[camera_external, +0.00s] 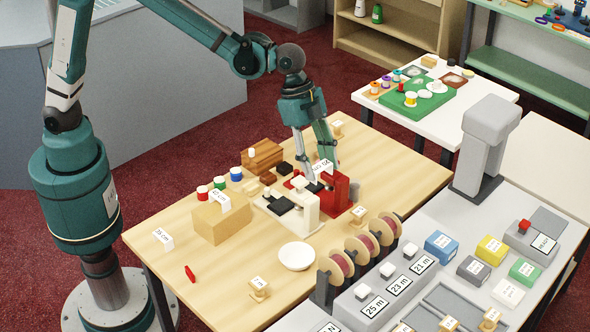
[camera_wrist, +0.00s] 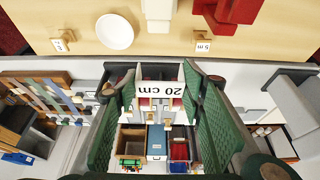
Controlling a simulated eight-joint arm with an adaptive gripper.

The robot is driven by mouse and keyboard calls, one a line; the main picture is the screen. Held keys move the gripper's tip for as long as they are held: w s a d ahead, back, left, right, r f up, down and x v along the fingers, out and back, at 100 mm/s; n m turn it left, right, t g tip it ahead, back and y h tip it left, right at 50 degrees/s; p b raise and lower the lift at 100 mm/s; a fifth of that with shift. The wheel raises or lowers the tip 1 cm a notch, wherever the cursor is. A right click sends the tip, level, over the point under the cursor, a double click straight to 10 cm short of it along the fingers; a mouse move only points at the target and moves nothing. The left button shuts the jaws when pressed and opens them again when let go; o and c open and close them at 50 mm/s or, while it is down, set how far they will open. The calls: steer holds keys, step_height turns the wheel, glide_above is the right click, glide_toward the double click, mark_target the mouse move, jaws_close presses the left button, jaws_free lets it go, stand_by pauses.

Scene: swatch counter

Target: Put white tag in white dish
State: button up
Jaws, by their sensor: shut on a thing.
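The white dish (camera_external: 297,256) sits on the wooden table, nearer the camera than my gripper. Its inside looks empty. In the wrist view the dish (camera_wrist: 115,31) lies at upper left, apart from the tag.
A red device (camera_external: 336,192) and a white device (camera_external: 304,208) stand beside my gripper. Ribbon spools (camera_external: 357,248) line the table edge right of the dish. A wooden block (camera_external: 222,221) holds another white tag. A loose white tag (camera_external: 164,239) stands at left. Bare table surrounds the dish's left.

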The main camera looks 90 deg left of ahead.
steer(key=s+d, duration=0.9)
steer(key=d, duration=0.5)
glide_above(286, 255)
steer(key=d, duration=0.3)
step_height(286, 255, down, 10)
steer(key=shift+w+d+f+p, duration=0.15)
steer(key=shift+f+p, duration=0.15)
steer(key=shift+f, duration=0.25)
steer(key=shift+f+b, duration=0.45)
steer(key=shift+f, duration=2.65)
steer(key=shift+f, duration=1.85)
steer(key=shift+f+b, duration=0.2)
steer(key=shift+b, duration=0.25)
